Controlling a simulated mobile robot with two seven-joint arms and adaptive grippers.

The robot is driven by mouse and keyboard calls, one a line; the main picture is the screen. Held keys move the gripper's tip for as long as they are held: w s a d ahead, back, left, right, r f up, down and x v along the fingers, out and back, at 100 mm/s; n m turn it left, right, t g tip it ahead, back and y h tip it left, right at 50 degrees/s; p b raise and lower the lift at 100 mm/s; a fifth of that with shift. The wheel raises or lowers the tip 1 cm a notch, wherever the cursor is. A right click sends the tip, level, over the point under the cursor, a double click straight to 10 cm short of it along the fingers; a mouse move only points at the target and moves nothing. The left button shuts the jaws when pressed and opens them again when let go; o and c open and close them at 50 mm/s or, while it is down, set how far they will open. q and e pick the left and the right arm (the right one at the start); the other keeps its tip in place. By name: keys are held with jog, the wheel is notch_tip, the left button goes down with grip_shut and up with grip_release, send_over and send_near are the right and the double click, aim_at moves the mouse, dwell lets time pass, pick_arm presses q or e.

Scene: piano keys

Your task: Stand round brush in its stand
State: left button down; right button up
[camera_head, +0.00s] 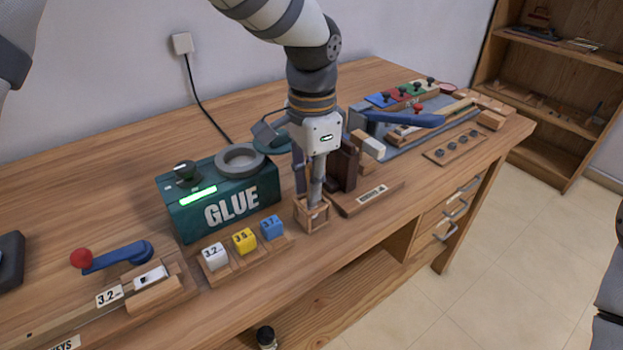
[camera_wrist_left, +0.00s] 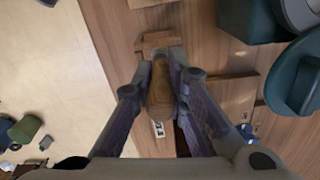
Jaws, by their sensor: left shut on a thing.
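The round brush shows its brown wooden handle end (camera_wrist_left: 160,92) in the left wrist view, between my left gripper's fingers. My left gripper (camera_head: 316,190) points straight down and is shut on the brush; it also shows in the left wrist view (camera_wrist_left: 162,72). The stand (camera_head: 312,217) is a small open wooden box on the bench near its front edge, directly below the fingertips. It also shows in the left wrist view (camera_wrist_left: 158,40), just past the brush. The brush's lower end is hidden, so I cannot tell whether it touches the stand's floor. My right gripper is out of view.
A green glue box (camera_head: 218,198) stands left of the stand. A wooden rack with numbered cubes (camera_head: 243,240) lies at front left. A dark brown block (camera_head: 345,165) on a labelled wooden base (camera_head: 372,198) stands close on the right. The bench's front edge is near.

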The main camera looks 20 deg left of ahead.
aim_at(311, 165)
pick_arm(q)
jog(key=shift+f, duration=0.35)
dwell(0.5)
jog(key=c, duration=1.1)
grip_release()
jog(key=shift+r, duration=3.55)
